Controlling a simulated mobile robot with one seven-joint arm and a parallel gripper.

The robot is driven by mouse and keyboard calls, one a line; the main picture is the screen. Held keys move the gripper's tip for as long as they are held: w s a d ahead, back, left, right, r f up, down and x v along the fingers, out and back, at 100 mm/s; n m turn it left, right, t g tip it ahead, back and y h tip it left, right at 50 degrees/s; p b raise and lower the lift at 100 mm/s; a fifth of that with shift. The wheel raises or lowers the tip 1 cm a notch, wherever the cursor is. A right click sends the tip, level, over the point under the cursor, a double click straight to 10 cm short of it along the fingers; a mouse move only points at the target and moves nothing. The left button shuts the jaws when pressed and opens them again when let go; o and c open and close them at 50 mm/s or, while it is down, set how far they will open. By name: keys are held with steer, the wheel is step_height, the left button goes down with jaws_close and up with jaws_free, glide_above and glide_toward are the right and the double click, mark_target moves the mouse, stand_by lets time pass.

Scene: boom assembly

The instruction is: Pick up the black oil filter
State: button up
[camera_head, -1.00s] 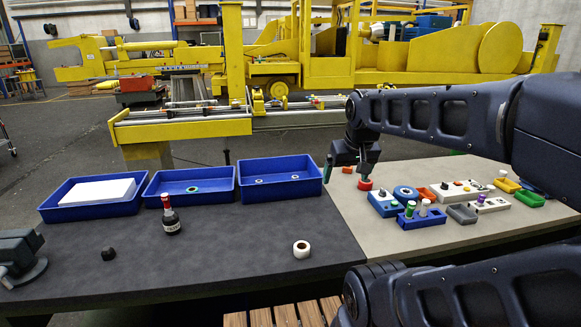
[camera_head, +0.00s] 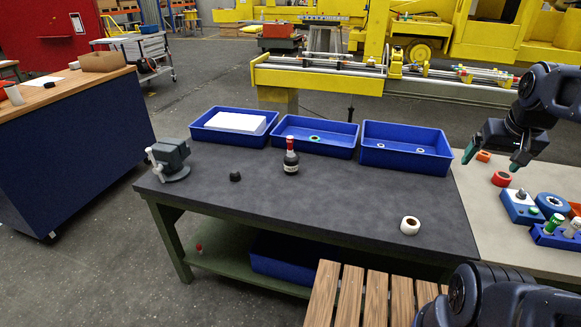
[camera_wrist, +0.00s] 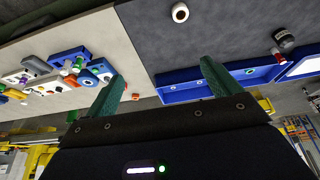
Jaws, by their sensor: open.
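A small black object (camera_head: 235,176), which looks like the black oil filter, stands on the dark tabletop (camera_head: 340,215) between the grey vise and the bottle. It is too small in view to make out its details. My gripper (camera_head: 492,160) is at the right of the head view, above the light part of the bench and far to the right of the black object. Its green fingers are apart with nothing between them, as the wrist view also shows (camera_wrist: 162,72). I cannot make out the black object in the wrist view.
A dark bottle with a red cap (camera_head: 291,158) stands right of the black object. A grey vise (camera_head: 170,160) is at its left. Three blue bins line the back, including the right bin (camera_head: 405,163). A white roll (camera_head: 410,225) lies front right; coloured parts crowd the light bench.

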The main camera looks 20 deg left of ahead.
steer(key=shift+c, duration=0.3)
stand_by(0.5)
steer(key=w+a+r+n+h, duration=0.1)
steer(key=w+a+n, duration=0.35)
steer(key=w, duration=0.35)
steer(key=w+a+r+n, duration=0.1)
steer(key=w+a+n, duration=0.2)
steer(key=w+n, duration=0.35)
steer(key=w+a+f+n, duration=0.2)
steer(key=w+a+n, duration=0.2)
steer(key=w+a, duration=0.35)
steer(key=w+a+f+n, duration=0.3)
steer(key=w+a, duration=0.3)
steer(key=a, duration=0.2)
steer(key=n+t, duration=0.1)
steer(key=n, duration=1.5)
glide_above(291, 161)
steer(key=s+a, duration=0.2)
step_height(291, 161, down, 23)
steer(key=shift+x, duration=5.15)
steer(key=shift+d, duration=0.1)
steer(key=c, duration=1.3)
steer(key=shift+o, duration=0.2)
steer(key=shift+r, duration=0.15)
